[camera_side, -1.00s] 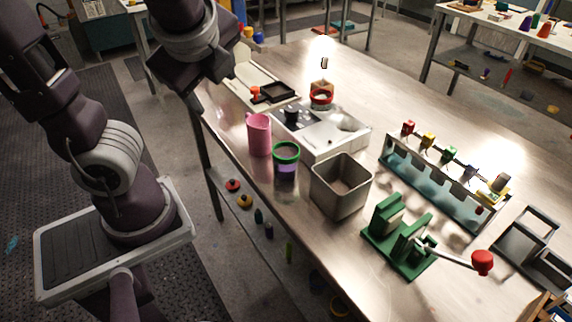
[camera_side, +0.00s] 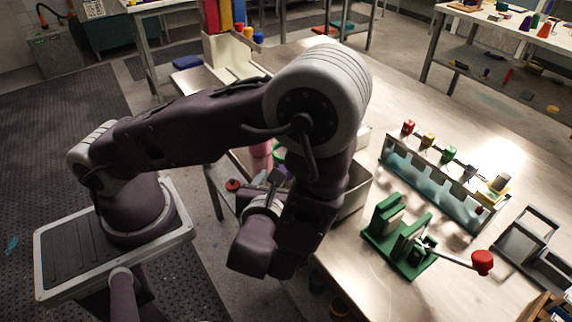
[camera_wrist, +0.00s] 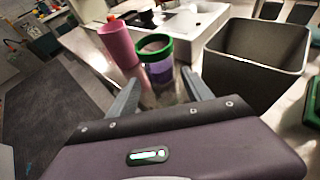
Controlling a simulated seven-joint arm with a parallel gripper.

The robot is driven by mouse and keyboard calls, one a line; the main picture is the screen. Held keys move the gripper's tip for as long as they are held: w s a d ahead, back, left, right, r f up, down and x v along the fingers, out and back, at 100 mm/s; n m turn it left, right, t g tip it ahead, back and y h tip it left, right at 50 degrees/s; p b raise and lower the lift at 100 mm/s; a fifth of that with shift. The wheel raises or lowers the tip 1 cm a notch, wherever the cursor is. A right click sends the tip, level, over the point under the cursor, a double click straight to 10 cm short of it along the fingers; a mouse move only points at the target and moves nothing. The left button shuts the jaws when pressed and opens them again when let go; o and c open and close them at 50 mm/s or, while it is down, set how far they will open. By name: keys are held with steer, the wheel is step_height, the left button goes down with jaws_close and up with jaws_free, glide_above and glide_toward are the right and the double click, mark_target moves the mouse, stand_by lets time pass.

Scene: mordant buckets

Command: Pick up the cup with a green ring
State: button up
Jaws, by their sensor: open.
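The cup with a green ring (camera_wrist: 158,72) is purple, with a thick green band at its rim. It stands upright on the metal table in the wrist view, just ahead of my gripper (camera_wrist: 160,92). My gripper is open, its two grey fingers spread left and right of the cup's lower part as seen in that view. I cannot tell whether the fingers reach around the cup, and nothing appears held.
A pink mug (camera_wrist: 118,45) stands close to the left of the cup. A grey metal bin (camera_wrist: 258,60) stands close to the right. A white sink-like unit (camera_wrist: 190,25) lies behind. A green lever device (camera_side: 400,237) is farther right on the table.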

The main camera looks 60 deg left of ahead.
mark_target(284, 168)
steer(key=x, duration=0.4)
steer(key=r+x, duration=0.1)
steer(key=x, duration=0.2)
steer(key=shift+w+a, duration=0.2)
steer(key=shift+w, duration=0.05)
steer(key=c, duration=1.2)
steer(key=shift+s+d+r, duration=0.25)
steer(key=shift+d+r, duration=0.1)
steer(key=shift+r, duration=1)
steer(key=shift+s+d+r, duration=0.2)
steer(key=shift+d+r, duration=0.15)
steer(key=shift+r, duration=0.95)
steer(key=shift+s+d+r, duration=0.25)
steer(key=shift+d+r, duration=0.1)
steer(key=shift+r, duration=1)
